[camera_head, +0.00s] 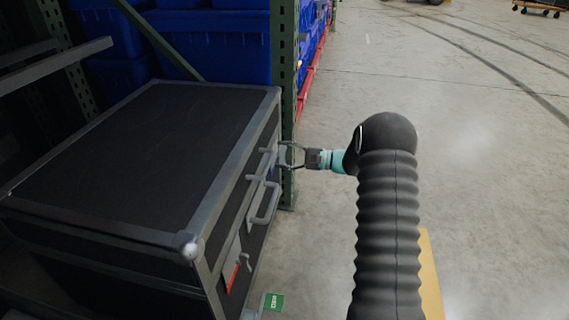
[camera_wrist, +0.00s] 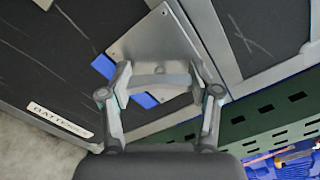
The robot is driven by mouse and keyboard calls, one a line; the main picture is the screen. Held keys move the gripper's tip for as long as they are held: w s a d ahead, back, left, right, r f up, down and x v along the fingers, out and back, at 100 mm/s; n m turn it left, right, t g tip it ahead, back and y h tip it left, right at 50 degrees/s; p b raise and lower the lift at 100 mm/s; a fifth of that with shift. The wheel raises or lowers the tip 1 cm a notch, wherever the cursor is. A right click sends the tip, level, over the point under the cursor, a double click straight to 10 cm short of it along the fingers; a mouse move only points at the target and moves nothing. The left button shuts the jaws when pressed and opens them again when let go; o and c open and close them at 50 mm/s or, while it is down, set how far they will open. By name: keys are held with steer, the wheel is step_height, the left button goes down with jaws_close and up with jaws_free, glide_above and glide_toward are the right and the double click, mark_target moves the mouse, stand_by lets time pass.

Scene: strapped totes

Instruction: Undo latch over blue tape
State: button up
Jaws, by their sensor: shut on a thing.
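A large black case (camera_head: 150,140) with grey metal edges stands at the left in the head view. Its front side carries a near latch (camera_head: 245,262) beside red tape (camera_head: 233,280), a handle (camera_head: 266,202) in the middle and a far latch (camera_head: 266,165). My gripper (camera_head: 290,155) is at the far latch. In the wrist view, the latch plate (camera_wrist: 150,42) is tilted and lies over blue tape (camera_wrist: 146,100), which shows at its edges. My gripper (camera_wrist: 160,82) is shut on the latch's grey lever, with one finger on each side.
A green rack post (camera_head: 287,90) stands close behind the far latch; its perforated beam also shows in the wrist view (camera_wrist: 250,118). Blue totes (camera_head: 215,45) fill the rack behind the case. A white label (camera_wrist: 60,120) is on the case.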

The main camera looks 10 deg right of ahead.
steer(key=n, duration=0.3)
steer(key=shift+s+f+n, duration=0.1)
steer(key=shift+n, duration=0.2)
steer(key=shift+a+n, duration=0.1)
steer(key=shift+n, duration=1.5)
steer(key=o, duration=1.2)
steer(key=shift+c, duration=0.2)
steer(key=shift+d, duration=0.2)
steer(key=v, duration=1.1)
steer(key=shift+s+d, duration=0.15)
steer(key=shift+d, duration=0.25)
